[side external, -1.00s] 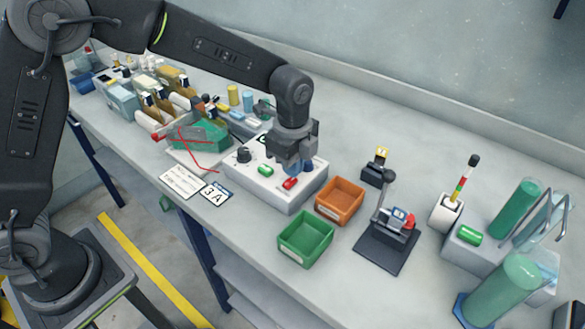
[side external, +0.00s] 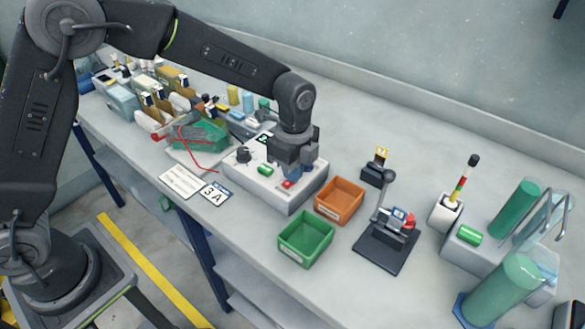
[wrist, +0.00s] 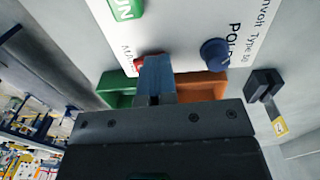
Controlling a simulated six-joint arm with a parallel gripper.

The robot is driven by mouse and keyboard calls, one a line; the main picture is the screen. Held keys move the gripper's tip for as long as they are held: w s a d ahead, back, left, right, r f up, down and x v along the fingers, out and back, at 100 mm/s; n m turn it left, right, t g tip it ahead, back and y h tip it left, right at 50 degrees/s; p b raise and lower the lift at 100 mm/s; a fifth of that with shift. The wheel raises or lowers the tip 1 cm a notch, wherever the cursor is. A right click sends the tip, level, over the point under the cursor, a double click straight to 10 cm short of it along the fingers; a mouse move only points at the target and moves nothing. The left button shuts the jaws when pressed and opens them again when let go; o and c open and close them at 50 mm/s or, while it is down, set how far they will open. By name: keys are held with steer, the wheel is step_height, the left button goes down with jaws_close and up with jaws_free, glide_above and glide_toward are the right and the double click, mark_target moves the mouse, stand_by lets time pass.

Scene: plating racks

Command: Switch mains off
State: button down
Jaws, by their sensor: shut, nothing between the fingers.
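The white control box (side external: 245,181) stands on the bench under my gripper (side external: 290,174). A red switch (side external: 287,184) sits near its front right edge; in the wrist view the red switch (wrist: 139,64) is by printing that reads as part of "MAINS". My gripper is shut and empty, its fingertips (wrist: 154,66) right over the switch and hiding much of it. I cannot tell whether they touch it, nor which way the switch is set. A green "RUN" piece (wrist: 124,8) and a blue knob (wrist: 213,52) are on the same panel.
An orange bin (side external: 324,210) and a green bin (side external: 293,251) stand close in front and right of the box. A lever device on a black plate (side external: 373,252) is further right. A green tray (side external: 211,131) with red wire is to the left.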

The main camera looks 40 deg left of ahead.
steer(key=shift+s+r, duration=0.15)
steer(key=shift+s, duration=0.65)
steer(key=shift+r, duration=0.1)
step_height(320, 180, up, 14)
steer(key=w, duration=0.2)
steer(key=shift+w, duration=0.4)
steer(key=shift+f, duration=0.2)
